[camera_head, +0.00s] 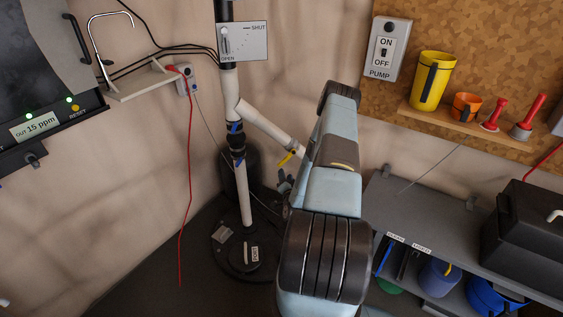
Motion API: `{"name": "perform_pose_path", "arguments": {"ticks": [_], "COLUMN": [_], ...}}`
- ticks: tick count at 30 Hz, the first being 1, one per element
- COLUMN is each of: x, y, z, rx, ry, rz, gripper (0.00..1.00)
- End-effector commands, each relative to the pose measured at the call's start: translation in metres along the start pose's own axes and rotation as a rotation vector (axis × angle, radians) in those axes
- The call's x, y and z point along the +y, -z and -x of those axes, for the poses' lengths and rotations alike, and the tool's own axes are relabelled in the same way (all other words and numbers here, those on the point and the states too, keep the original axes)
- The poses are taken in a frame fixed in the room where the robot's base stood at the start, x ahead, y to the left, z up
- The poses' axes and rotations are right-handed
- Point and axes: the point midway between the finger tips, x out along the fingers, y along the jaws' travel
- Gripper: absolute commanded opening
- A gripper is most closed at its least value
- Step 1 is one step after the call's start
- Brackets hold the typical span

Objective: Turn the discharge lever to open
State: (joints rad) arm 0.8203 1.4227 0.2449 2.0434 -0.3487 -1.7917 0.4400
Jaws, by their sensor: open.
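A white plate (253,43) marked SHUT at its upper right and OPEN at its lower left is fixed on the dark vertical pipe. A small pale lever (225,40) stands roughly upright at the plate's left side, just above the word OPEN. A short yellow handle (285,159) sits lower, on the slanting white branch pipe (268,127). No label tells which one is the discharge lever. My arm rises through the middle of the picture, right of the pipes. I cannot make out my gripper; the arm hides the area behind it.
A pump switch (390,48) and a wooden shelf (475,125) are at right, above a grey bench (455,232). A small shelf (140,83) juts out at left.

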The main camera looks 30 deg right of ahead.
Motion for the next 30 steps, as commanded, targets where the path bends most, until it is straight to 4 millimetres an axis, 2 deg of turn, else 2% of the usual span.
{"name": "perform_pose_path", "arguments": {"ticks": [12,18,24,30], "x": [-0.001,0.0,0.0,0.0], "y": [0.0,0.0,0.0,0.0], "z": [-0.074,-0.102,-0.116,-0.118], "rx": [0.001,0.0,0.0,-0.001], "ry": [0.002,0.0,-0.001,-0.001], "rz": [0.002,0.001,0.001,0.001], "gripper": [0.47,0.47,0.47,0.47]}}
